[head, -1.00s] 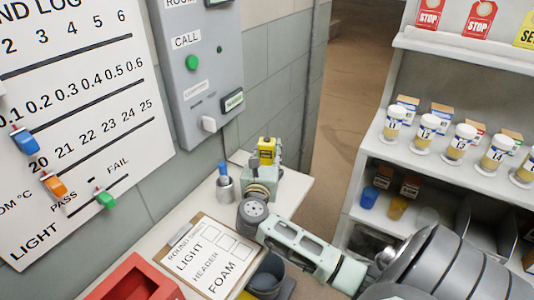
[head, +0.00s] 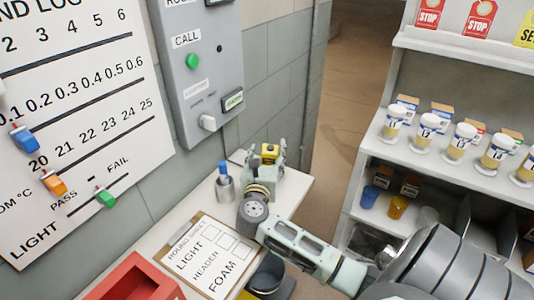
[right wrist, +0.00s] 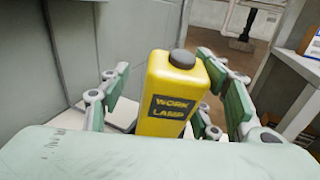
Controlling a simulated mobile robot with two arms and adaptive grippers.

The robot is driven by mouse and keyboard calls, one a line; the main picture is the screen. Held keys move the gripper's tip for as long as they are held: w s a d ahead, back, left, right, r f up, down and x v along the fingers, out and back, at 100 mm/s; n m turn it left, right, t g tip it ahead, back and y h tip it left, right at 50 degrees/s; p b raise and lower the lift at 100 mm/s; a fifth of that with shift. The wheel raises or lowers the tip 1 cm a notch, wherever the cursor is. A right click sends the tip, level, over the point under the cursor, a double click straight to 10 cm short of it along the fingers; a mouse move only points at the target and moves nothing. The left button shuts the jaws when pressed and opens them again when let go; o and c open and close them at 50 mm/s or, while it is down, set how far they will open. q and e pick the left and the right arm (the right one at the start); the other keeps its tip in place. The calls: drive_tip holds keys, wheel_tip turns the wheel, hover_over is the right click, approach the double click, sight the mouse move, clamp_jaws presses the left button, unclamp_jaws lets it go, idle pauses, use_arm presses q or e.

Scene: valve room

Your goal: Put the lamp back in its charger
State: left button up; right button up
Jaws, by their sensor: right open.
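The yellow work lamp (head: 270,151) with a dark round cap is at the far end of the table in the head view. In the right wrist view the lamp (right wrist: 172,95) stands between my fingers, its "WORK LAMP" label facing the camera. My right gripper (head: 266,155) is open around the lamp, with fingers on both sides and visible room beside it in the wrist view. The lamp's foot is hidden behind my gripper body, so I cannot tell what it rests on. I cannot make out the charger. My left gripper is not in view.
A wall panel and log board stand left; a shelf (head: 440,165) with jars stands right.

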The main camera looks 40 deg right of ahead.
drive_tip(key=b+v, duration=0.1)
drive_tip(key=v, duration=1.1)
drive_tip(key=shift+r+b, duration=0.25)
drive_tip(key=shift+b, duration=0.15)
drive_tip(key=shift+f, duration=0.1)
